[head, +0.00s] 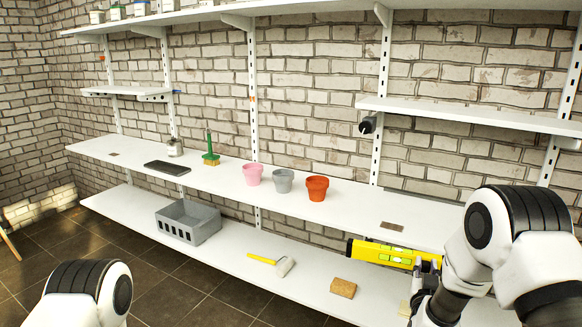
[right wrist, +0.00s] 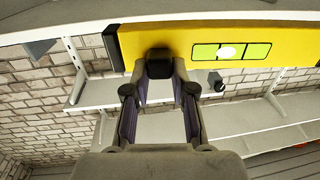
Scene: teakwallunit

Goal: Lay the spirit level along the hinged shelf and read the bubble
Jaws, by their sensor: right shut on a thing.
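The yellow spirit level (head: 385,253) is in my right gripper (head: 427,272), held out in front of the wall unit's right part, above the lowest shelf. In the right wrist view the level (right wrist: 290,44) crosses the top, with a green vial window (right wrist: 230,51) facing the camera; the bubble's exact place cannot be told. The right gripper (right wrist: 160,68) is shut on the level. A short shelf (head: 120,91) at the upper left and a longer shelf (head: 470,115) at the upper right hang on the wall; I cannot tell which is hinged. My left gripper is out of view.
The long middle shelf (head: 225,182) holds a pink pot (head: 252,175), a grey pot (head: 283,181), an orange pot (head: 317,188), a green brush (head: 210,150) and a dark flat item (head: 167,167). Below are a grey crate (head: 188,222), a mallet (head: 275,263) and a sponge-like block (head: 343,288).

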